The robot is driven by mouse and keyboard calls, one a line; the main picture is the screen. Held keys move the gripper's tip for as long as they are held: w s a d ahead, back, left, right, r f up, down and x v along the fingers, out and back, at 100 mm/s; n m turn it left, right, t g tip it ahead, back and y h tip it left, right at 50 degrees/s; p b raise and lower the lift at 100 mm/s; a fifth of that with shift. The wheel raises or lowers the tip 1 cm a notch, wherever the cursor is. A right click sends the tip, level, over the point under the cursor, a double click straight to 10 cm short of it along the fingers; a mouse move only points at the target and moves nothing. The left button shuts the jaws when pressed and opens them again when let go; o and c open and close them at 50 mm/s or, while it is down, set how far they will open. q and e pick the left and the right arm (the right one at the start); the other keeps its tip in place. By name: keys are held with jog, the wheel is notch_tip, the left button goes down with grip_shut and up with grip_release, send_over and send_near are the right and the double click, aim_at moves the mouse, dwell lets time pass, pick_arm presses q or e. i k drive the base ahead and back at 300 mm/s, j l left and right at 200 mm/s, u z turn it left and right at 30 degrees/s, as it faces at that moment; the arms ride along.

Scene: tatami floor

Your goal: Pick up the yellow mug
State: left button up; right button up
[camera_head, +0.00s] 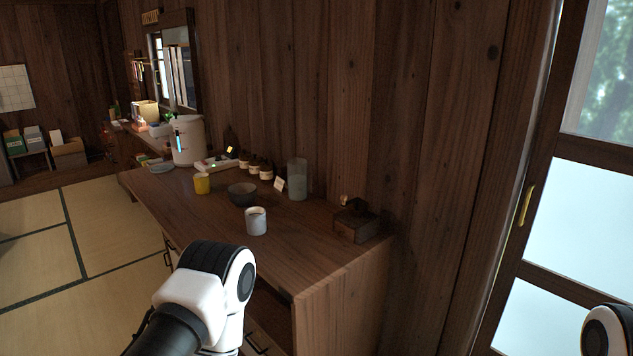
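The yellow mug (202,184) stands upright on the wooden counter (290,236), near its front edge and left of a dark bowl. It looks small and far off, and I cannot make out its handle. My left arm comes up at the bottom, in front of the counter and nearer to me than the mug; its gripper is not in view. Only a piece of my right arm shows at the bottom right corner, and its gripper is not in view either. Nothing touches the mug except the counter.
Beside the mug are the dark bowl (242,194) and a white cup (256,221). Behind stand a glass jar (297,179), small bottles (266,171) and a large white container (187,140). A dark wooden box (354,222) sits at the right end. Tatami floor (105,222) lies open at left.

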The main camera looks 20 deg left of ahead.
aim_at(202, 180)
jog(key=i+j+z, duration=0.15)
jog(key=j+z, duration=0.35)
jog(key=j, duration=0.25)
jog(key=j+z, duration=0.5)
jog(key=j, duration=0.3)
jog(key=j+z, duration=0.5)
jog(key=j, duration=0.3)
jog(key=k, duration=0.05)
